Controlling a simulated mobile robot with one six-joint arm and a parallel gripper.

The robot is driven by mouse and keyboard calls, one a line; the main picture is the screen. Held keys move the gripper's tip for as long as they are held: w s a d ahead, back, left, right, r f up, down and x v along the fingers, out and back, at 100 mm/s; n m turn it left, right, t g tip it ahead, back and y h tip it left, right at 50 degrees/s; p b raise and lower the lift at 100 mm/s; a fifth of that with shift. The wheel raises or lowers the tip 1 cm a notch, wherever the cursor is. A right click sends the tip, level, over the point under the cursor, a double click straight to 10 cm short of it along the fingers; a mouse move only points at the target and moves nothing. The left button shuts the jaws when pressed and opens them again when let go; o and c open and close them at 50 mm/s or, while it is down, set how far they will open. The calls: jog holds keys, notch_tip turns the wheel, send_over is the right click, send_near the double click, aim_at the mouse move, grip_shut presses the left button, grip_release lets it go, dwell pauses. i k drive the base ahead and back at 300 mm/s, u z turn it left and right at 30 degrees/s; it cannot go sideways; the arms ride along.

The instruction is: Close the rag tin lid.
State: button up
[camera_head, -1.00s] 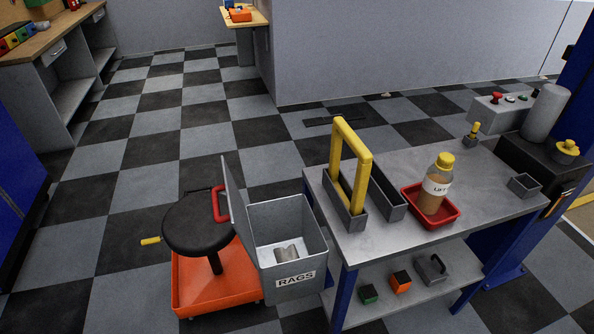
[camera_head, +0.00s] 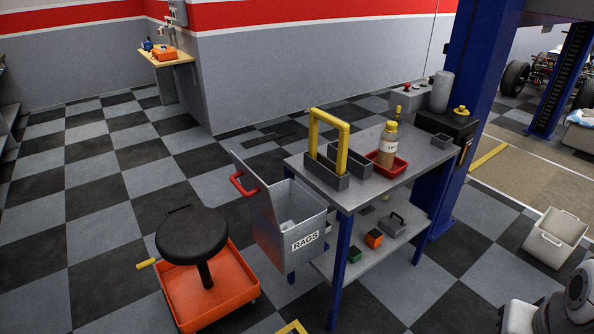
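The rag tin (camera_head: 298,240) is a grey box labelled RAGS at the left end of the grey workbench. Its lid (camera_head: 256,195) is open, standing up and leaning outward to the left, with a red handle (camera_head: 240,186) on its outer face. Something pale shows inside the tin, mostly hidden by the lid and front wall. My gripper is not clearly in view. A white and grey part of my arm (camera_head: 575,300) shows at the bottom right corner, well apart from the tin.
A black stool (camera_head: 192,236) on an orange base (camera_head: 205,295) stands left of the tin, close to the lid. The bench top (camera_head: 365,186) carries a yellow-handled tray and a bottle in a red tray (camera_head: 388,169). A pale bin (camera_head: 553,240) stands at the right. Checkered floor is free at left.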

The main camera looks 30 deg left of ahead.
aim_at(252, 187)
jog(key=u, duration=1.65)
jog(key=i, duration=1.65)
jog(key=u, duration=0.75)
jog(key=k, duration=0.65)
jog(key=z, duration=0.15)
jog(key=i, duration=0.4)
jog(key=z, duration=0.05)
